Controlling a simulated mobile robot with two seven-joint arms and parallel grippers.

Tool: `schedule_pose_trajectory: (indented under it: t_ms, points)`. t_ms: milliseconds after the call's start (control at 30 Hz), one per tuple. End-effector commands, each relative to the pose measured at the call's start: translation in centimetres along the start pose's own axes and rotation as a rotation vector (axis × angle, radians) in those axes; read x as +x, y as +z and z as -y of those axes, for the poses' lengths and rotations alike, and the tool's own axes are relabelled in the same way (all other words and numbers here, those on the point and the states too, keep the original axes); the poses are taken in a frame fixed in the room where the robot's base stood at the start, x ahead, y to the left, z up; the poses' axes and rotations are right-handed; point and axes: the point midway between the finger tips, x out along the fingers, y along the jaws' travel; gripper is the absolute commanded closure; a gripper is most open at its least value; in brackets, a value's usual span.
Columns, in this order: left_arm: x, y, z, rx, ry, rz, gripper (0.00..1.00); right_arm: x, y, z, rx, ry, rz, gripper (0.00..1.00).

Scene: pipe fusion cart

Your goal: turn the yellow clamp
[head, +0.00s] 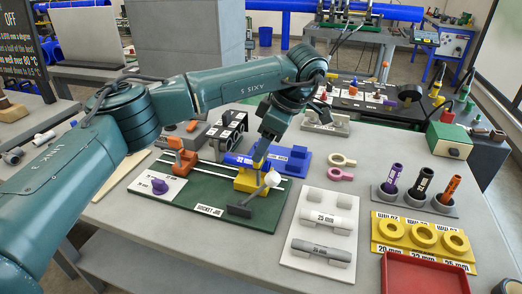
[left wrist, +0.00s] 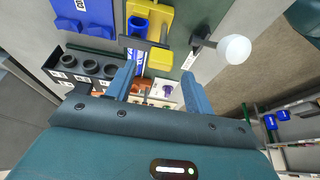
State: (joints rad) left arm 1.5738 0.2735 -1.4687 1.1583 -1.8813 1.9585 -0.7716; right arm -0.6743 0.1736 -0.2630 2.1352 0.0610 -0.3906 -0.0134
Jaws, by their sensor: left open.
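The yellow clamp (head: 249,182) stands on the green socket jig board (head: 225,215), towards its right side, with a blue pipe piece at it. In the left wrist view the yellow clamp (left wrist: 160,22) is at the top, just beyond my fingertips. My left gripper (head: 262,160) points down from above and behind the clamp. In the left wrist view its two fingers are apart with nothing held between them (left wrist: 158,74). Whether a fingertip touches the clamp I cannot tell. A dark lever with a white ball knob (head: 272,179) stands right beside the clamp. My right gripper is not seen.
An orange clamp (head: 183,157) and a purple knob (head: 159,187) are on the jig's left. A blue block (head: 288,161) lies behind. The front-left table is clear.

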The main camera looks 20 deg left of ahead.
Motion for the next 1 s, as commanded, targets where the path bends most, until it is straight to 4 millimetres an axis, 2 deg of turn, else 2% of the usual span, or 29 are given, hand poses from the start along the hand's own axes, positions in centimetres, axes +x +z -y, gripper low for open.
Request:
schedule_pose_trajectory:
  t_ms: [200, 433, 600, 1000]
  points:
    - [-5.3, 0.0, -0.1, -0.001, 0.006, 0.000, 0.47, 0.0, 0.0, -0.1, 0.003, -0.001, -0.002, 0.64]
    - [-9.3, 0.0, 0.0, -0.001, 0.004, 0.000, 0.47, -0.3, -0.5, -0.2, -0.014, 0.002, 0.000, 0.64]
    - [-10.4, 0.0, 0.0, -0.001, 0.002, 0.000, 0.47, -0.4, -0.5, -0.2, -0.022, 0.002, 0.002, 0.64]
    - [-10.4, 0.0, 0.0, 0.000, 0.001, 0.001, 0.47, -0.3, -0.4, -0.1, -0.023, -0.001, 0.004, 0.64]
